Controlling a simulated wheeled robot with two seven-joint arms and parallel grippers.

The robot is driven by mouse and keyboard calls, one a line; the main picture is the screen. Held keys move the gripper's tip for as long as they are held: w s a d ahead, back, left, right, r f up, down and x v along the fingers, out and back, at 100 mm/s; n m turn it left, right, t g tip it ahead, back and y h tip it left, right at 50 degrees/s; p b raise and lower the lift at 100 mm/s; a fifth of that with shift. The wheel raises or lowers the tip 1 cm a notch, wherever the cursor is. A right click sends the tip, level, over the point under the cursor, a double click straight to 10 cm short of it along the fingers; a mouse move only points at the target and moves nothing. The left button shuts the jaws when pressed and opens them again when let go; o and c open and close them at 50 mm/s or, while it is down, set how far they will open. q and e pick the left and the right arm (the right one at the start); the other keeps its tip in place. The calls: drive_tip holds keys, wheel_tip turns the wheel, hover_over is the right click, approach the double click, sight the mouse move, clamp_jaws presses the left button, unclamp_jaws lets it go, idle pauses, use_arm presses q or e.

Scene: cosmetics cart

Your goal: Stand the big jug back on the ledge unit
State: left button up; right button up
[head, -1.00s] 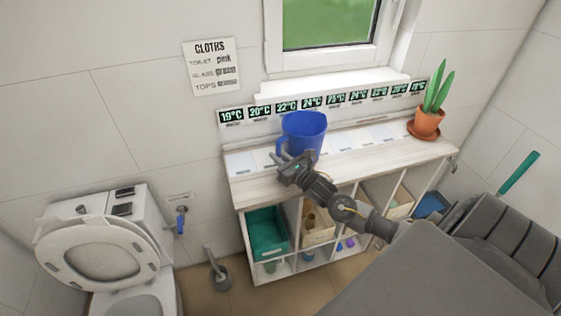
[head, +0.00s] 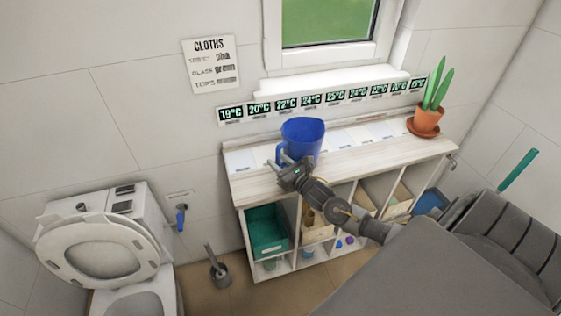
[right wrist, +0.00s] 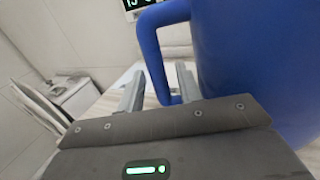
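The big blue jug (head: 303,138) is upright on the pale wooden top of the ledge unit (head: 252,187), toward its left half below the window. Its handle is on the left side, toward my right gripper (head: 283,160). In the right wrist view the jug (right wrist: 262,60) fills the right side. My right gripper (right wrist: 158,85) has its two fingers apart, one on each side of the blue handle, with small gaps showing. The jug's base is partly hidden by the gripper in the head view. My left gripper is not in view.
A row of temperature labels (head: 311,100) runs along the wall behind the top. A potted plant (head: 427,118) stands at the right end. Cubbies below hold a teal bin (head: 267,232) and other items. A toilet (head: 110,250) is at left. Pale squares mark the clear top right of the jug.

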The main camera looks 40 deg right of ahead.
drive_tip(key=shift+r, duration=0.25)
drive_tip(key=s+b, duration=0.2)
drive_tip(key=s, duration=1)
drive_tip(key=shift+d, duration=0.35)
drive_tip(key=shift+f, duration=0.1)
